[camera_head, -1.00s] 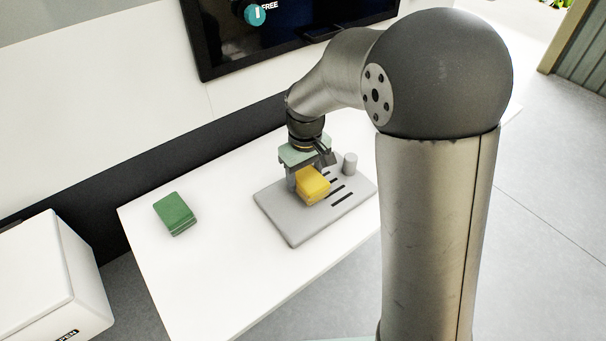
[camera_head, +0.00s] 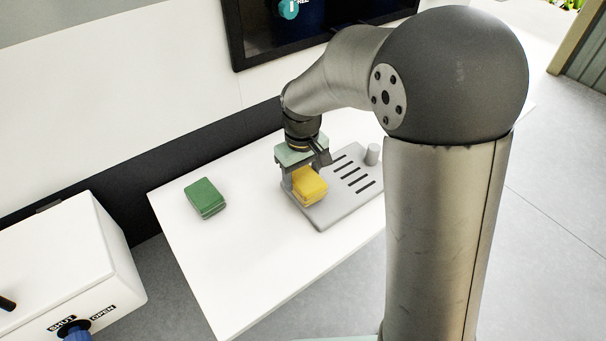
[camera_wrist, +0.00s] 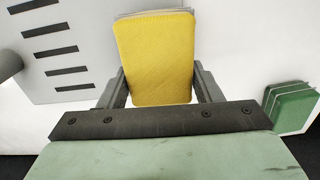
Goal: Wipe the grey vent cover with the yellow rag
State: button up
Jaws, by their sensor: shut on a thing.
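The yellow rag (camera_head: 309,186) is a thick folded pad, held between the fingers of my gripper (camera_head: 300,180). In the wrist view the rag (camera_wrist: 155,58) sits between both fingers, and my gripper (camera_wrist: 158,90) is shut on it. The grey vent cover (camera_head: 345,207) is a flat plate with several dark slots and a round grey knob (camera_head: 372,154) at its far right corner. The rag is over the plate's left end, with the slots uncovered to its right. I cannot tell whether it touches the plate. The vent cover (camera_wrist: 75,22) also shows at upper left in the wrist view.
A green folded pad (camera_head: 205,198) lies on the white table (camera_head: 240,270), left of the vent cover; the table between them is clear. A white box (camera_head: 60,260) with SHUT and OPEN labels and a blue knob (camera_head: 75,331) stands at lower left. A dark screen (camera_head: 330,25) is behind.

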jog(key=shift+w+d+r, duration=0.1)
jog(key=shift+d+r, duration=0.1)
jog(key=shift+r, duration=0.8)
jog(key=shift+r+p, duration=2)
jog(key=shift+r, duration=0.5)
